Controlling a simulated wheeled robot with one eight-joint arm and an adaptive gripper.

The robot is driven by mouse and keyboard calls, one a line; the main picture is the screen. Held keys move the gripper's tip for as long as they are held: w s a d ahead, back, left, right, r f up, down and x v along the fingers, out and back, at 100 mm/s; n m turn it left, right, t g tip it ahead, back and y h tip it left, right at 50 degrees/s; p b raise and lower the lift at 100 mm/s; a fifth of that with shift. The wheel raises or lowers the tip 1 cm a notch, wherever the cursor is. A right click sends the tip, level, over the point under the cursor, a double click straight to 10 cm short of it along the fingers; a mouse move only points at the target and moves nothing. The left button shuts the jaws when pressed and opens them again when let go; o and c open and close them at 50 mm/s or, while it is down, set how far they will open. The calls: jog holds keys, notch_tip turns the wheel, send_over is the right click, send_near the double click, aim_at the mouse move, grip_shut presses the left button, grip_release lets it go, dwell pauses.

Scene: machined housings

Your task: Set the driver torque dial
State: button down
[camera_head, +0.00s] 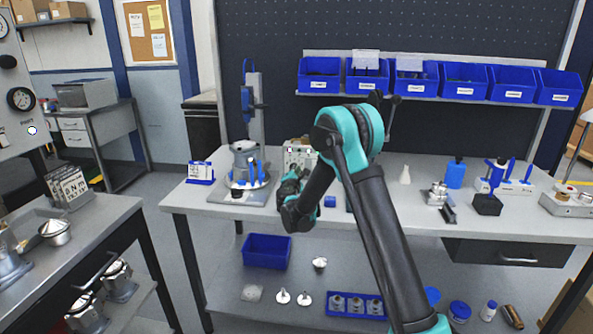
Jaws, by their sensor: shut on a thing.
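A pale box-shaped unit (299,150) stands on the bench behind my wrist, with a small dark purple mark on its front left. It looks like the driver controller. My gripper (297,174) is at the lower front of this unit, shut on what seems to be its torque dial. The dial is hidden behind the gripper and wrist, so its setting cannot be read. My arm comes from the lower right and bends down to the bench front. A grey machined housing (245,155) with blue-handled tools around it stands to the left on a plate.
Blue bins (465,80) line the shelf behind. A small blue block (330,201) lies right of my wrist. A blue-based card stand (200,172) is at the bench's left end. More tools and fixtures (440,195) stand right. Bench top between arm and fixtures is partly clear.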

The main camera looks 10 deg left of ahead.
jog(key=shift+f+m, duration=0.1)
jog(key=shift+m, duration=0.3)
jog(key=c, duration=1.6)
grip_release()
jog(key=s, duration=1.2)
jog(key=shift+a, duration=0.2)
jog(key=shift+s, duration=0.1)
